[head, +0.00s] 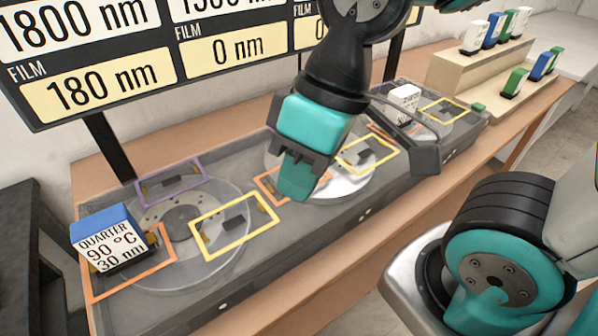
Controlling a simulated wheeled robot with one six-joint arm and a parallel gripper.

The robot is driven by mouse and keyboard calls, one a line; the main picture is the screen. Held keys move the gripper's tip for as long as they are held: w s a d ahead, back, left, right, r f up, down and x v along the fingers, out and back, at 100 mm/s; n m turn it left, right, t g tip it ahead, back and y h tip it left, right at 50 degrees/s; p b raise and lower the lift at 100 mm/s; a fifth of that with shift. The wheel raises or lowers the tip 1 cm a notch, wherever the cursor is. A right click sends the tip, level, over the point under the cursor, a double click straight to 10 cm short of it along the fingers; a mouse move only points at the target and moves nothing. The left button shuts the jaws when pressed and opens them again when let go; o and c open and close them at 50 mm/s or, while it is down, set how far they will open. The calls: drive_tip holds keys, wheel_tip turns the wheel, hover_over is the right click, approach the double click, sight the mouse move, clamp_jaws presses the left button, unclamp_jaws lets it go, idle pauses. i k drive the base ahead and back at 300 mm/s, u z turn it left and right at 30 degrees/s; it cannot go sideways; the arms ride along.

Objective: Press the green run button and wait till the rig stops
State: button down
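The rig is a long grey box (262,262) on a wooden bench, with round plates under a clear cover or surface. A small green piece (478,107) shows at its far right end; it may be the run button, but it is too small to be sure. My gripper (297,185) hangs fingers down over the middle plate (345,186), well left of that green piece. Its fingers overlap in this view, so their opening is hidden. I cannot tell whether it touches the rig.
A blue-topped block (108,240) reading "QUARTER 90 °C 30 nm" stands at the rig's left end. A white block (405,96) stands farther right. A stepped rack (460,75) holds several coloured blocks. A display board (110,85) stands behind, reading 180 nm and 0 nm.

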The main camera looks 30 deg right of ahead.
sight(478, 107)
drive_tip(key=z, duration=0.55)
drive_tip(key=k, duration=0.65)
drive_tip(key=z, duration=0.75)
drive_tip(key=i, duration=1.25)
drive_tip(key=u, duration=0.2)
